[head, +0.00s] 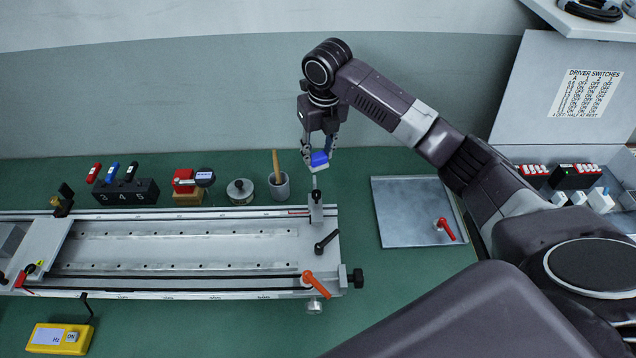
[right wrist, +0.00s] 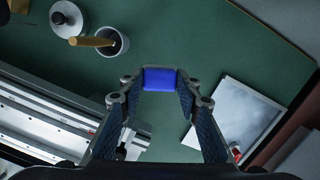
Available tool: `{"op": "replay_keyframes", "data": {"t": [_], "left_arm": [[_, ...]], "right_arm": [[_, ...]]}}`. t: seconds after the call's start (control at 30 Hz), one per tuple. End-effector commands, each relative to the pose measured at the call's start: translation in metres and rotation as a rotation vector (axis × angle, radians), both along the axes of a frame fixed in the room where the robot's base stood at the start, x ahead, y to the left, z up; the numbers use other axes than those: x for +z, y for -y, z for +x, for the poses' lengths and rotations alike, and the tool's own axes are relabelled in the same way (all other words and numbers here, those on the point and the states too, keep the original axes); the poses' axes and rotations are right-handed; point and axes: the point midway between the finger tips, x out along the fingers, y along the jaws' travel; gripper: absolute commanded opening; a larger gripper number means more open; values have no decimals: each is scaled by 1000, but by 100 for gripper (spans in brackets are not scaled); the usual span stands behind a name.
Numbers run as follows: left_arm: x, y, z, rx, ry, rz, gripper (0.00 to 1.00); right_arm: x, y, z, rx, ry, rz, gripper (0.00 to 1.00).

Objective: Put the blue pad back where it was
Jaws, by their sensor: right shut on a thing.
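The blue pad (head: 319,159) is a small block with a blue face and a pale lower part. My right gripper (head: 318,157) is shut on it and holds it up in the air, above the right end of the long rail fixture (head: 190,240). In the right wrist view the pad (right wrist: 160,79) sits between the two fingertips, blue face toward the camera. A post with a dark knob (head: 316,196) stands on the fixture just below the pad; I cannot tell whether they touch. My left gripper is not in view.
Behind the fixture stand a grey cup with a wooden handle (head: 279,188), a round metal weight (head: 240,191), a red gauge (head: 184,180) and a black 3-4-5 holder (head: 125,192). A grey plate (head: 408,205) lies right. A yellow Hz meter (head: 60,338) is front left.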

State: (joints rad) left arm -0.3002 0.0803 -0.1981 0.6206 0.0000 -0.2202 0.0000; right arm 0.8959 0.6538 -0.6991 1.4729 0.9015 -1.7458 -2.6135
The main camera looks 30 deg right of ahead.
Motion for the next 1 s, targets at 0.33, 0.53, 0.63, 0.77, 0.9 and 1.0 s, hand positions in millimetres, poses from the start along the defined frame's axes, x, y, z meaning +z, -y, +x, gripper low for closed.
{"op": "replay_keyframes", "data": {"t": [0.33,0.53,0.63,0.77,0.9,1.0], "left_arm": [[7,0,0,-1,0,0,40],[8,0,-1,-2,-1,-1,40],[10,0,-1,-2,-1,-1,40],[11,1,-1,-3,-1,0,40],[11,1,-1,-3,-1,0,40],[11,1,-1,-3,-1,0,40]], "right_arm": [[-71,-1,0,0,-1,1,12],[-85,-1,-1,0,-1,1,12],[-100,-1,-1,-1,-3,1,12],[-116,-1,-1,-1,-1,1,12],[-118,0,0,0,1,0,12],[-118,0,0,0,1,0,12]]}}
